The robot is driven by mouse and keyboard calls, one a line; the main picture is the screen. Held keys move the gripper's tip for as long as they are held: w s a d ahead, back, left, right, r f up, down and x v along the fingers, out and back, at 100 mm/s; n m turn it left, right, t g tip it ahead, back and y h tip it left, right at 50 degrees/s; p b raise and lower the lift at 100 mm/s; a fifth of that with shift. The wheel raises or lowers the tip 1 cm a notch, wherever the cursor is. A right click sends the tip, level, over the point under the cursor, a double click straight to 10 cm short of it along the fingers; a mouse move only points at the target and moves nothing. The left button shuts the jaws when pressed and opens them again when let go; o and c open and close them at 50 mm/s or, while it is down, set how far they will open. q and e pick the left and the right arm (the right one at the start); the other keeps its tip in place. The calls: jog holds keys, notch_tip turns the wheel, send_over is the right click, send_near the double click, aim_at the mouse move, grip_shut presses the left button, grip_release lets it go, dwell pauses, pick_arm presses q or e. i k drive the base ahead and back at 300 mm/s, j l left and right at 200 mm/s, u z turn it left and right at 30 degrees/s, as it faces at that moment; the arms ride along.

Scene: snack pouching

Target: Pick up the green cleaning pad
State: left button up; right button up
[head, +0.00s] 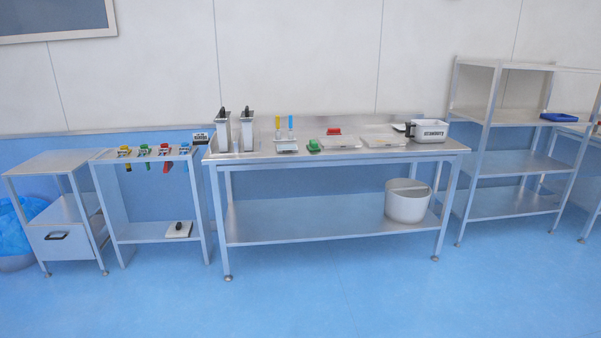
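A small green object (314,146), which looks like the green cleaning pad, lies near the front edge of the long steel table (240,157), left of the table's middle. It is small in the head view, so its exact shape is hard to tell. A similar red object (334,131) lies behind it and to the right. Neither of my grippers shows in the head view.
A flat clear-topped tray (340,142) sits right of the green object; a holder with yellow and blue handles (287,144) stands left. The blue floor (330,295) in front is clear.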

aim_at(313, 145)
jog(key=i, duration=2.45)
